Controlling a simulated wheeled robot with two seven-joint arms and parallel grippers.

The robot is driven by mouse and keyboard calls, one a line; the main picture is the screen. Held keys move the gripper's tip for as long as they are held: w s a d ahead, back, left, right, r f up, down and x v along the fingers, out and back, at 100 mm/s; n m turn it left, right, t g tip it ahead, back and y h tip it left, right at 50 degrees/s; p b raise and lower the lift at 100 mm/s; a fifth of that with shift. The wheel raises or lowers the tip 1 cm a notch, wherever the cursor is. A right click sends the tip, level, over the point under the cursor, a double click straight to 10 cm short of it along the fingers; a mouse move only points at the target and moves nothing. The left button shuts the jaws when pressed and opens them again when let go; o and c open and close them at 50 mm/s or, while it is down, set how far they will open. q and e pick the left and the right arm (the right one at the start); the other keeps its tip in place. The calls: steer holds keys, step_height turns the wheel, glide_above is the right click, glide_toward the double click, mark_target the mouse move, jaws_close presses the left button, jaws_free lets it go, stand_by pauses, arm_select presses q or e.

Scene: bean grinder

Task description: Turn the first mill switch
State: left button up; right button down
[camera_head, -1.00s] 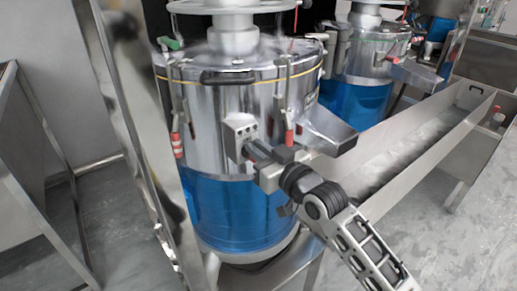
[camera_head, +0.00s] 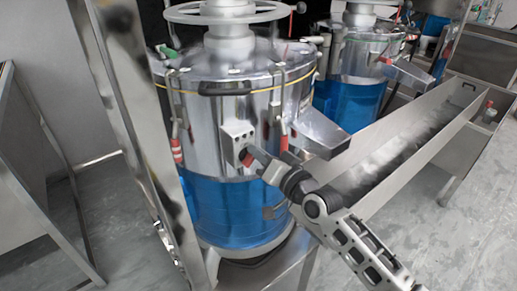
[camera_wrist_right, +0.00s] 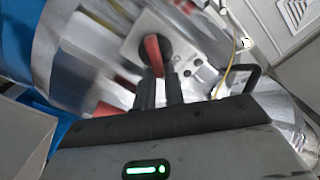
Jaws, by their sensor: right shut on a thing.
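The first mill (camera_head: 225,130) is a shiny steel drum with a blue lower part. A grey switch box (camera_head: 234,134) is fixed on its front. In the right wrist view, the red switch knob (camera_wrist_right: 154,50) stands on the pale box plate (camera_wrist_right: 132,47). My right gripper (camera_head: 250,157) reaches the box from the lower right. In the right wrist view, the dark fingers (camera_wrist_right: 160,86) are close together and shut on the red knob's near end. My left gripper is not in view.
A discharge spout (camera_head: 318,132) juts out just right of my gripper. Red-handled clamps (camera_head: 176,142) hang on the drum. A long steel trough (camera_head: 400,150) runs to the right, and a second mill (camera_head: 355,70) stands behind. A steel post (camera_head: 130,110) rises at the left.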

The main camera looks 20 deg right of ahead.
steer(key=shift+w+d+f+m, duration=0.1)
steer(key=shift+f+m, duration=0.15)
steer(key=shift+m, duration=1.4)
steer(key=shift+d+f+m, duration=0.1)
steer(key=shift+f+m, duration=0.2)
steer(key=shift+m, duration=1.4)
steer(key=shift+w+d+f+m, duration=0.1)
steer(key=shift+f+m, duration=0.15)
steer(key=shift+m, duration=1.4)
steer(key=shift+a, duration=0.1)
steer(key=c, duration=1.5)
jaws_free()
steer(key=shift+s, duration=0.1)
steer(key=shift+f, duration=0.1)
